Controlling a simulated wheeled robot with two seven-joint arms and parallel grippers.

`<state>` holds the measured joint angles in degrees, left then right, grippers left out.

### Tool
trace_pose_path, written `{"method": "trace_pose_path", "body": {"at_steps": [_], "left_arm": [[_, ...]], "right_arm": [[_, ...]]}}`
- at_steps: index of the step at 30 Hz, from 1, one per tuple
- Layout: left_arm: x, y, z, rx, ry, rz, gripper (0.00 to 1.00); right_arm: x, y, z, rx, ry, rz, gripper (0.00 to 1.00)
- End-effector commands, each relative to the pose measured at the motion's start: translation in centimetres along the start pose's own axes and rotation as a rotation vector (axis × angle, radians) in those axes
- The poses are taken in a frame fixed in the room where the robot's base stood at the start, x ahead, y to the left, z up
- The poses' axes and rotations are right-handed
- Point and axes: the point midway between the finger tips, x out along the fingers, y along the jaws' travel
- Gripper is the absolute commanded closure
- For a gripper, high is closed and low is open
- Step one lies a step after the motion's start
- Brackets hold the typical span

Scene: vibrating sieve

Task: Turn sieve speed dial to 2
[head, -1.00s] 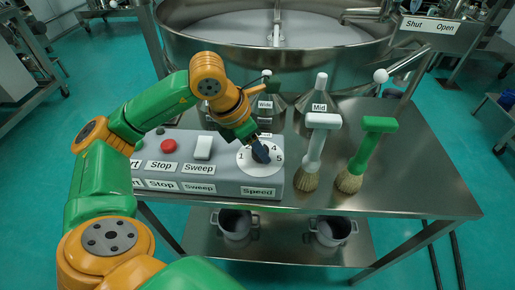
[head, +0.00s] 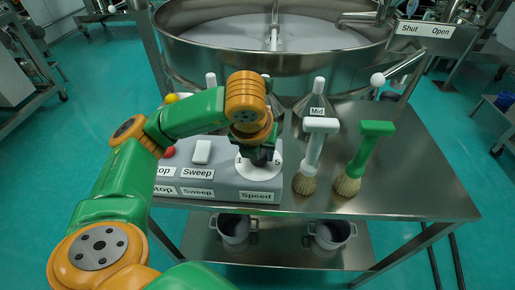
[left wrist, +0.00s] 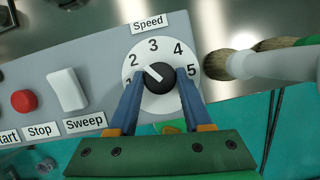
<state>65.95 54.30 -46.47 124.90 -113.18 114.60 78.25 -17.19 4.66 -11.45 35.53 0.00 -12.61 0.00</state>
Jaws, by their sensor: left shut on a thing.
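The white speed dial face (left wrist: 133,72) has the numbers 1 to 5 around a black knob (left wrist: 160,76). The knob's white pointer mark is at its upper left in the left wrist view, aimed at about 2. My left gripper (left wrist: 160,80) has its blue fingers on both sides of the knob and is shut on it. In the head view, my left gripper (head: 260,156) comes down from above and hides most of the knob and part of the dial face (head: 244,167). My right gripper is in neither view.
The grey control panel (head: 228,187) also carries a white Sweep switch (left wrist: 67,90) and a red Stop button (left wrist: 23,101). A white brush (head: 315,150) and a green brush (head: 364,155) stand to the right of the panel. The round sieve (head: 330,55) is behind.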

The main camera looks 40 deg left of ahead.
Motion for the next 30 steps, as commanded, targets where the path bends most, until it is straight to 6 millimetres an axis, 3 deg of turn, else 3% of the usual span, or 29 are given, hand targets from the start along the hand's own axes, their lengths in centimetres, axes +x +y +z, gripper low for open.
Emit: {"method": "trace_pose_path", "body": {"at_steps": [12,26,27,30], "left_arm": [[-0.06,-0.10,0.04,-0.121,0.000,0.049,1.00],[0.02,-0.09,-0.01,-0.129,0.001,0.053,1.00],[0.02,-0.09,-0.01,-0.129,0.001,0.053,0.43],[0.02,-0.09,-0.01,-0.129,0.001,0.053,0.21]], "right_arm": [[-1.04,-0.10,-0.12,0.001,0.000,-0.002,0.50],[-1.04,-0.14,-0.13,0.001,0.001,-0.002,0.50],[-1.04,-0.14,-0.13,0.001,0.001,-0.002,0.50],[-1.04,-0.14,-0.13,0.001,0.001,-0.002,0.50]]}}
